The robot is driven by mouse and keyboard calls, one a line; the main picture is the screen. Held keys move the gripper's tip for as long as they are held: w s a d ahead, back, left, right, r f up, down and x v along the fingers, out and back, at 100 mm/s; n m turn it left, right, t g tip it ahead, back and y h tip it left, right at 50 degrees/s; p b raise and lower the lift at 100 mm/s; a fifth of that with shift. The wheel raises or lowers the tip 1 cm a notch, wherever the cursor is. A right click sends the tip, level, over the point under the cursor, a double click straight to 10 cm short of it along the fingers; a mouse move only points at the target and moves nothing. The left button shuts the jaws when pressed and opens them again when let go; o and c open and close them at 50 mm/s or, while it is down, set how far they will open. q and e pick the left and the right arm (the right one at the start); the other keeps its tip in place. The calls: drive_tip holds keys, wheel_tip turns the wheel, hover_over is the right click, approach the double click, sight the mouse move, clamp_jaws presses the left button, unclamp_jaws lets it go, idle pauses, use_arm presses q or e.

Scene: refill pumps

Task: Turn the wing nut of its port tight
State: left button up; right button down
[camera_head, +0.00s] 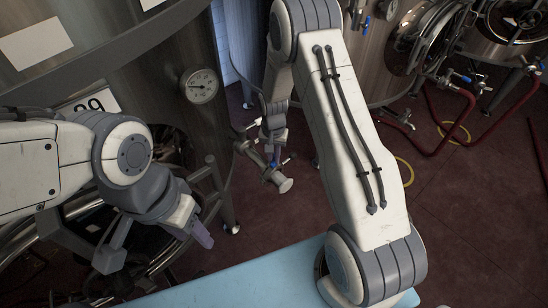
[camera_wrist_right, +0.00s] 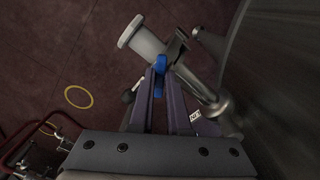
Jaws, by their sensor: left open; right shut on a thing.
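In the right wrist view, a small blue piece (camera_wrist_right: 160,63), which seems to be the wing nut, sits between the tips of my right gripper (camera_wrist_right: 162,76). The fingers are shut on it. It lies against the metal port fitting (camera_wrist_right: 147,40), a pipe with a round flanged end and a dark clamp. In the head view, the port fitting (camera_head: 283,184) sticks out low beside the big steel tank. My right gripper (camera_head: 272,140) reaches down to it from above, its tips hard to make out. My left gripper (camera_head: 157,247) is open and empty, left of the port.
The steel tank (camera_head: 135,75) with a dial gauge (camera_head: 202,86) fills the left. A light blue surface (camera_head: 265,275) lies in front. Other tanks with red hoses (camera_head: 440,150) stand at the back right. A yellow ring (camera_wrist_right: 79,97) lies on the dark red floor.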

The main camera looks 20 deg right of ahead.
drive_tip(key=m+b, duration=0.1)
drive_tip(key=m, duration=0.4)
drive_tip(key=shift+w+r+m, duration=0.1)
drive_tip(key=shift+w+m, duration=0.05)
drive_tip(key=shift+m, duration=0.15)
idle(0.4)
drive_tip(key=c, duration=0.9)
unclamp_jaws()
wheel_tip(320, 180, up, 10)
drive_tip(key=shift+r+b, duration=0.2)
drive_tip(key=shift+b, duration=0.55)
